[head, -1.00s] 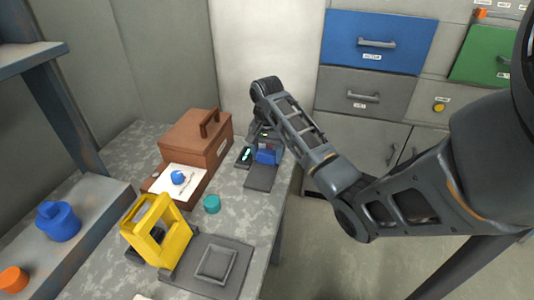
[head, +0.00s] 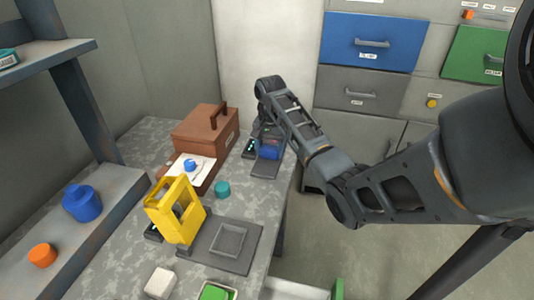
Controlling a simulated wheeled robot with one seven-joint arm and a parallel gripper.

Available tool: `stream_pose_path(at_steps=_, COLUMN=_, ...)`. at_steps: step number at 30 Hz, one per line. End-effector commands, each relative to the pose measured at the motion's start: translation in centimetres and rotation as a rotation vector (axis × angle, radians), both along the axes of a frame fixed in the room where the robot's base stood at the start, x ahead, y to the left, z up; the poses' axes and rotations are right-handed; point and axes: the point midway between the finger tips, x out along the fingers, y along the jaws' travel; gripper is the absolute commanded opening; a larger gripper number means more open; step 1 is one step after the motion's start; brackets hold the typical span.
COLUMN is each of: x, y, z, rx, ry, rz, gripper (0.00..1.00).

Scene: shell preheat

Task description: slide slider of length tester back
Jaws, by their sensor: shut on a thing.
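The length tester (head: 264,169) is a flat dark grey device at the far right end of the table. Its small display with lit green digits (head: 251,146) sits at its left side. A blue block-like part (head: 268,151), which looks like the slider or a piece on it, stands on the tester. My gripper (head: 266,138) is at the tester, just behind the blue part, mostly hidden by my arm and small in view. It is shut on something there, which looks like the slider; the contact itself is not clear.
A brown box (head: 205,138) with a handle stands left of the tester. A teal cylinder (head: 222,189), a yellow frame (head: 177,212) and a grey plate (head: 215,255) stand nearer. A shelf with a blue jar (head: 82,204) is at left. Drawers (head: 370,42) are behind right.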

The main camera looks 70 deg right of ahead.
Motion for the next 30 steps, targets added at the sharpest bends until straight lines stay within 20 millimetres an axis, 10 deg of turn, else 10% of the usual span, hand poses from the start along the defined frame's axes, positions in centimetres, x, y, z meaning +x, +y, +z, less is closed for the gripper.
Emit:
stream_pose_path(at_steps=11, x=-0.1, y=-0.1, z=-0.1, rx=0.009, ry=0.005, rz=0.000, gripper=0.13)
stream_pose_path(at_steps=12, x=-0.1, y=-0.1, z=-0.1, rx=0.010, ry=0.005, rz=0.001, gripper=0.72)
stream_pose_path(at_steps=13, x=-0.1, y=-0.1, z=-0.1, rx=0.010, ry=0.005, rz=0.001, gripper=0.74)
stream_pose_path(at_steps=30, x=0.1, y=-0.2, z=4.4, rx=0.002, ry=-0.001, rz=0.002, gripper=0.74)
